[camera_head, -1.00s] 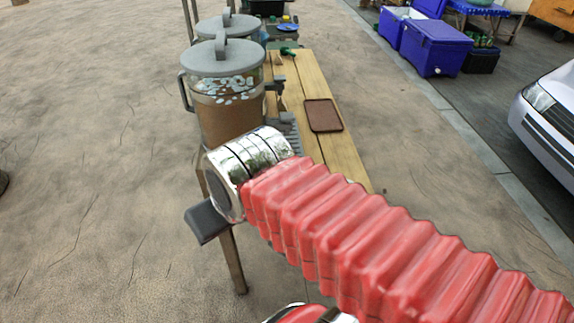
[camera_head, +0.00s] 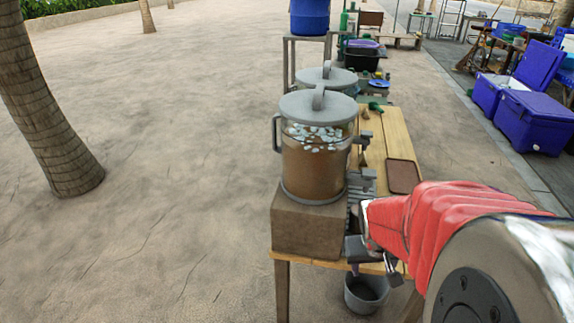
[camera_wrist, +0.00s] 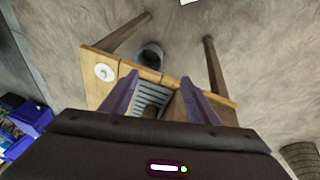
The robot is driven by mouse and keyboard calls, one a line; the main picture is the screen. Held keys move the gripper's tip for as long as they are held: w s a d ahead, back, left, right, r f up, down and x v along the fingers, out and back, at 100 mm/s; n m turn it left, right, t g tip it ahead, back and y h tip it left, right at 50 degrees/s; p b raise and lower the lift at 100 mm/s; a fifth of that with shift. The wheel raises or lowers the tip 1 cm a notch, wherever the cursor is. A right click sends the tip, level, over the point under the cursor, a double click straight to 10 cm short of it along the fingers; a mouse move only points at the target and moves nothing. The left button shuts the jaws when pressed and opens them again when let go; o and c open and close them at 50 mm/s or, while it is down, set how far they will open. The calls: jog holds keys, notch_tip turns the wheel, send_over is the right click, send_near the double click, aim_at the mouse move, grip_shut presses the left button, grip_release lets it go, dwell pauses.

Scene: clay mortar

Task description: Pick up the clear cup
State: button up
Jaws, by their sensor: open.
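I cannot make out the clear cup for certain in either view. In the wrist view my gripper (camera_wrist: 160,80) is open, its two purple fingers apart over the end of the wooden table (camera_wrist: 92,98). Between the fingers lie a grey slatted tray (camera_wrist: 150,97) and a small brown shape (camera_wrist: 150,109), too unclear to name. No object is gripped. A white round thing (camera_wrist: 105,72) sits on the table left of the fingers. In the head view my red-sleeved arm reaches over the table's near end and hides part of it.
A lidded clear drink dispenser (camera_head: 318,150) stands on a brown block (camera_head: 305,226), left of my arm; a second dispenser (camera_head: 327,76) is behind it. A brown tray (camera_head: 402,176) lies on the table. A grey bucket (camera_head: 366,292) is below the table's near end. Open ground lies left.

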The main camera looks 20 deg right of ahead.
jog(key=d+f+h, duration=0.1)
jog(key=d+f, duration=0.6)
jog(key=d, duration=0.2)
jog(key=n+t+y, duration=0.1)
jog(key=n+t, duration=0.1)
jog(key=t, duration=0.9)
send_near(359, 219)
jog(key=s+d+f, duration=0.1)
jog(key=s+d, duration=0.1)
jog(key=shift+s+a+f, duration=0.1)
jog(key=shift+s+a, duration=0.1)
jog(key=shift+s, duration=0.05)
jog(key=shift+w, duration=0.1)
jog(key=shift+n, duration=0.3)
jog(key=x, duration=0.8)
jog(key=shift+w+a+f, duration=0.1)
jog(key=shift+f, duration=0.05)
jog(key=shift+w+f, duration=0.1)
